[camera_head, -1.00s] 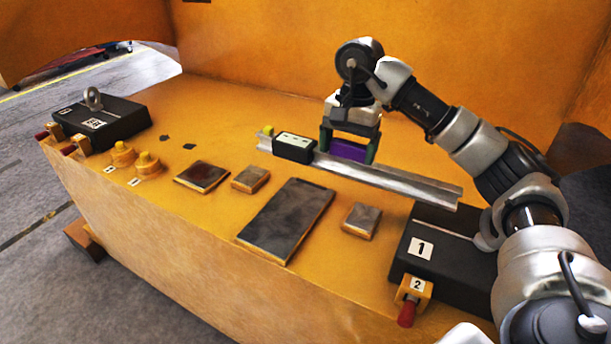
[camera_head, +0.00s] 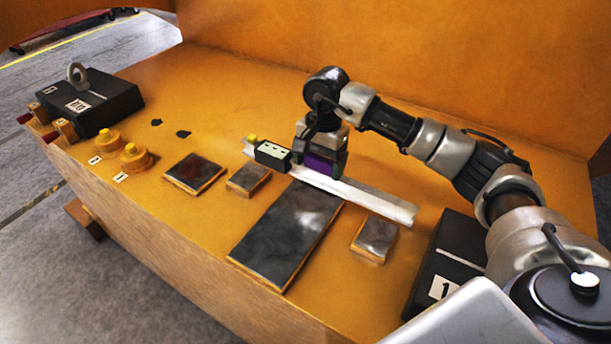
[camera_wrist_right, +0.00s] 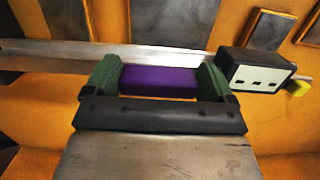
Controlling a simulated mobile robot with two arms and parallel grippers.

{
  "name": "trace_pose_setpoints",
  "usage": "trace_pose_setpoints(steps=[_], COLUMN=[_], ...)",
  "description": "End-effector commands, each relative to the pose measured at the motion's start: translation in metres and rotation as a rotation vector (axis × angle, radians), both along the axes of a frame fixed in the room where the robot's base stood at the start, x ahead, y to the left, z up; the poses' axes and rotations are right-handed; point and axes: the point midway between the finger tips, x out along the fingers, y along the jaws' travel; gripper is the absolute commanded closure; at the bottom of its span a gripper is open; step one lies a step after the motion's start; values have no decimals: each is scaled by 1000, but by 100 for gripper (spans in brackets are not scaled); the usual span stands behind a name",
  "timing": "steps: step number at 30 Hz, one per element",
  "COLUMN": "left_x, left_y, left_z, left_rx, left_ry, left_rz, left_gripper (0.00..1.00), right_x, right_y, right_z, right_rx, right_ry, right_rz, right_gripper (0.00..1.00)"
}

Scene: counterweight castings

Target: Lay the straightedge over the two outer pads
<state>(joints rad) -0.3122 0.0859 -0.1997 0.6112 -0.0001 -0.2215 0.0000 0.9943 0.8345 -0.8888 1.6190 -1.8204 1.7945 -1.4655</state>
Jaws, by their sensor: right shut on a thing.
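The straightedge is a long silver bar (camera_head: 375,202) with a purple grip, a black-and-white box (camera_head: 272,155) and a yellow knob near its left end. My right gripper (camera_head: 320,166) is shut on the purple grip, which shows between green fingers in the right wrist view (camera_wrist_right: 158,80). My left gripper is out of view.
A dark reddish square pad (camera_head: 195,173) lies left of the small pads. Yellow round knobs (camera_head: 136,158) and a black block with a ring (camera_head: 92,105) stand further left. A black block labelled 1 (camera_head: 447,258) stands at the right. An orange wall rises behind.

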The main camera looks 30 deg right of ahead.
Motion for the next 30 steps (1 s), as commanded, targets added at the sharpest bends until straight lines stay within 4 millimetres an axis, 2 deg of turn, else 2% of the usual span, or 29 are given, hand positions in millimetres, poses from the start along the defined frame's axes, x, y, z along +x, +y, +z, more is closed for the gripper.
trace_pose_setpoints(steps=[3,9,13,19,28,29,30], left_x=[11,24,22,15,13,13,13], left_y=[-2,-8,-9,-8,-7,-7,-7], left_z=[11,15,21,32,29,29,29], left_rx=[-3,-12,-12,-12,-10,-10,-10], left_ry=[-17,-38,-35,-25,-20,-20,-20], left_rz=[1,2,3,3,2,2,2], left_gripper=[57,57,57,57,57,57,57], right_x=[6,10,10,10,10,9,9], right_y=[18,28,28,28,27,27,27], right_z=[-7,-17,-28,-54,-58,-59,-59], right_rx=[2,1,1,1,0,-1,-1], right_ry=[-1,-3,1,0,-4,0,0], right_rz=[2,-1,-1,-2,0,-1,-1], right_gripper=[60,60,60,60,60,10,4])
